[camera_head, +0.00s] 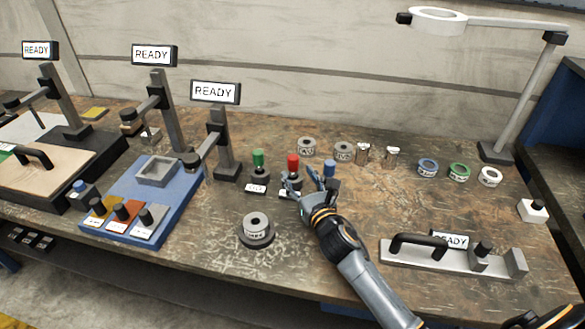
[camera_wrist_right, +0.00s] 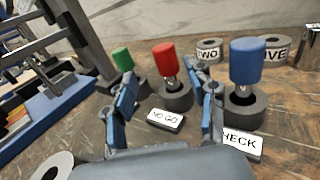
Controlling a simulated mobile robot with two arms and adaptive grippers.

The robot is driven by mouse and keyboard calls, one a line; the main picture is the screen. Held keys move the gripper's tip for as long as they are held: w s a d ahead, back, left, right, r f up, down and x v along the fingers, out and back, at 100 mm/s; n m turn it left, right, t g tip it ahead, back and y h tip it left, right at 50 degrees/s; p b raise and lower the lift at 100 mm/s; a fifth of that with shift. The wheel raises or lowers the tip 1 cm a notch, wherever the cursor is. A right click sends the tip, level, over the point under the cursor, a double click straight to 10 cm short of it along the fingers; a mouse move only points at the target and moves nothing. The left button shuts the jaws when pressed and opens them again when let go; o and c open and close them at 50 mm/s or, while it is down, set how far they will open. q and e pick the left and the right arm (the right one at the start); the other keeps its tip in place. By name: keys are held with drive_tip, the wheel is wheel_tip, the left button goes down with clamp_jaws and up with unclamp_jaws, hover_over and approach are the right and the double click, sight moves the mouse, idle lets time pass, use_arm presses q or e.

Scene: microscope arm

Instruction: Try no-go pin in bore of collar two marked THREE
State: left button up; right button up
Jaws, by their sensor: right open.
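The red-handled pin (camera_head: 293,161) stands upright in a dark round holder behind the "NO GO" label (camera_wrist_right: 165,120); it also shows in the right wrist view (camera_wrist_right: 164,58). My right gripper (camera_head: 308,186) is open and empty. In the right wrist view its two fingers (camera_wrist_right: 168,95) frame the red pin, which stands beyond them, apparently untouched. A grey collar (camera_head: 255,222) sits bore up on a dark round base at the front; its label is too small to read surely. Part of it shows at lower left in the right wrist view (camera_wrist_right: 54,168). My left gripper is not in view.
A green pin (camera_wrist_right: 122,60) stands left of the red one, a blue pin (camera_wrist_right: 247,62) right, behind "CHECK" (camera_wrist_right: 240,143). Collars "TWO" (camera_wrist_right: 209,51) and "FIVE" (camera_wrist_right: 273,54) are behind. A blue tray (camera_head: 110,222) and "READY" gauge stands occupy the left. Open tabletop surrounds the front collar.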

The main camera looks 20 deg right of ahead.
sight(295, 164)
drive_tip(key=shift+w+d+r, duration=0.1)
drive_tip(key=shift+w+r, duration=0.1)
drive_tip(key=shift+w, duration=0.8)
drive_tip(key=w, duration=0.2)
drive_tip(key=w+p, duration=0.1)
drive_tip(key=shift+w+d, duration=0.3)
drive_tip(key=shift+w, duration=0.4)
drive_tip(key=c, duration=1)
clamp_jaws()
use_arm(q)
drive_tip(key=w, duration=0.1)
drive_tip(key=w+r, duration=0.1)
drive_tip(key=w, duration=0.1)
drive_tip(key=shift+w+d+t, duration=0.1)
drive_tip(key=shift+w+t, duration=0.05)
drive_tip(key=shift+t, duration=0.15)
